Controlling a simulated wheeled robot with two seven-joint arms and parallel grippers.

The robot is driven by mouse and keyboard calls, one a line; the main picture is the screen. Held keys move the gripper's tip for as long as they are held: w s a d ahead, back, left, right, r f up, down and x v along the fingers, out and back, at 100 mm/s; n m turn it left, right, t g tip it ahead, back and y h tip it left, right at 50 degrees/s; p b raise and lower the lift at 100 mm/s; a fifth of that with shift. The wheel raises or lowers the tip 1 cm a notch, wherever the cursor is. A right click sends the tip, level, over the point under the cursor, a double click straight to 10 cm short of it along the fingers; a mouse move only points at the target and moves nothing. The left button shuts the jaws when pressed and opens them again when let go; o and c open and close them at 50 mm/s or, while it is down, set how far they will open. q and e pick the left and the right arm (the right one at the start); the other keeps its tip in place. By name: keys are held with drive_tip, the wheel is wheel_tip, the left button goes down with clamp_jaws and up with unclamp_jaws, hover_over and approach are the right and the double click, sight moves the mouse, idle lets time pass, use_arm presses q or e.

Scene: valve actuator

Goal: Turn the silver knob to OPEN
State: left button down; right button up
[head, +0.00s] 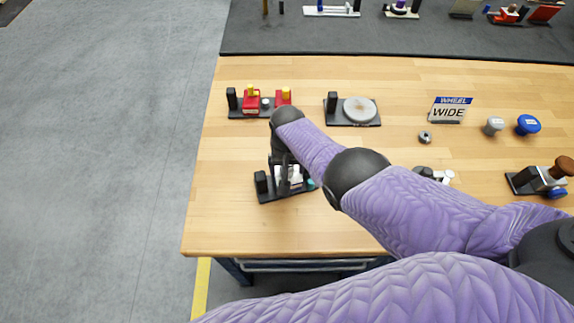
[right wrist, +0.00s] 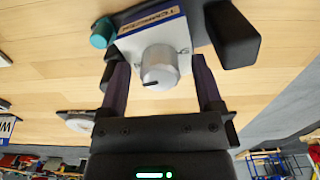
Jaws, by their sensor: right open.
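The silver knob (right wrist: 160,62) sticks up from a white faceplate with a blue-edged label strip (right wrist: 150,22) in the right wrist view. A short dark mark on the knob points to the lower left of that view. The lettering is too small to read surely. My right gripper (right wrist: 156,72) is open, with one finger on each side of the knob and a visible gap to it. In the head view my right gripper (head: 287,176) is over the valve unit's black base (head: 272,194) and hides the knob. My left gripper is not in view.
A teal knob (right wrist: 102,32) and a black block (right wrist: 235,35) flank the faceplate. Behind stand a red and yellow unit (head: 258,103) and a disc unit (head: 357,110). A WHEEL WIDE sign (head: 450,109) is to the right. The wooden table (head: 225,225) is clear at front left.

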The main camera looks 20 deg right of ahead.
drive_tip(key=shift+r, duration=0.1)
wheel_tip(320, 180, up, 10)
drive_tip(key=p, duration=0.7)
drive_tip(key=shift+f, duration=0.2)
